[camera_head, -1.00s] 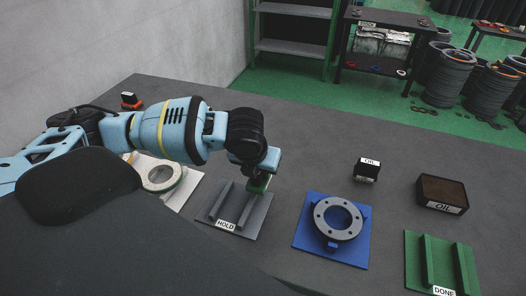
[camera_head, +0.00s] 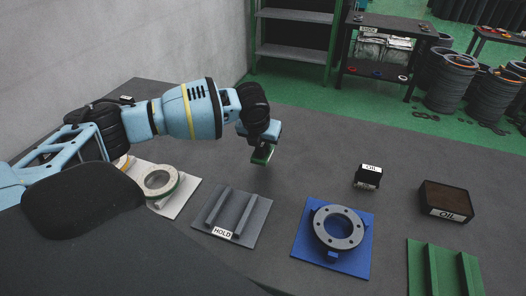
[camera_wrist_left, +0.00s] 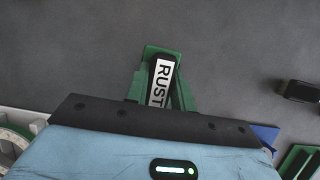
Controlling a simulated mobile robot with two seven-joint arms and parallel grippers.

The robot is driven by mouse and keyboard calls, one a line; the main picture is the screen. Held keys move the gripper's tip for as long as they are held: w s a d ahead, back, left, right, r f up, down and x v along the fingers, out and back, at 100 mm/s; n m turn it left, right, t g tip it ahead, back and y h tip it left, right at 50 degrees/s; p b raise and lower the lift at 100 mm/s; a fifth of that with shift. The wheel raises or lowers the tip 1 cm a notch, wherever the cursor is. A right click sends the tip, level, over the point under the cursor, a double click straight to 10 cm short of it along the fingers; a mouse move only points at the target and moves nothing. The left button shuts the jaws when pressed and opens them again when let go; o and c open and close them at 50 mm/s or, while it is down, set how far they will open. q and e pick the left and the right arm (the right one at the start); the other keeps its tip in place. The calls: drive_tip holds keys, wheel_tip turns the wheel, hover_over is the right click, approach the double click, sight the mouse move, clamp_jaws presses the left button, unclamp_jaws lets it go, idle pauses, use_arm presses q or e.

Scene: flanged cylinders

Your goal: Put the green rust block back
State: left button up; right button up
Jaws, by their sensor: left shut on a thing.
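The green rust block (camera_head: 262,154) hangs from my left gripper (camera_head: 264,146), above the bare table just behind the HOLD tray. In the left wrist view the green rust block (camera_wrist_left: 161,82) shows a white RUST label on a dark strip, between the green fingers of my left gripper (camera_wrist_left: 160,90). The gripper is shut on it. The grey HOLD tray (camera_head: 232,216) has two raised rails and nothing on it. My right gripper is in neither view.
A blue plate (camera_head: 302,245) carries a grey flanged ring (camera_head: 338,227). A small OIL block (camera_head: 368,176) and a larger brown-topped OIL block (camera_head: 446,200) stand to the right. A green railed tray (camera_head: 417,268) lies front right. A white plate (camera_head: 183,197) with a ring is at left.

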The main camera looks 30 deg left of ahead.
use_arm(q)
drive_tip(key=shift+w+f, duration=0.1)
drive_tip(key=shift+f, duration=1.65)
drive_tip(key=shift+f, duration=0.1)
drive_tip(key=o, duration=1)
drive_tip(key=shift+c, duration=0.2)
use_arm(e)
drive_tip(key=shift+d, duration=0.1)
use_arm(q)
drive_tip(key=p+v, duration=0.1)
drive_tip(key=v, duration=1)
drive_tip(key=shift+s+r+p, duration=0.3)
drive_tip(key=shift+r, duration=0.25)
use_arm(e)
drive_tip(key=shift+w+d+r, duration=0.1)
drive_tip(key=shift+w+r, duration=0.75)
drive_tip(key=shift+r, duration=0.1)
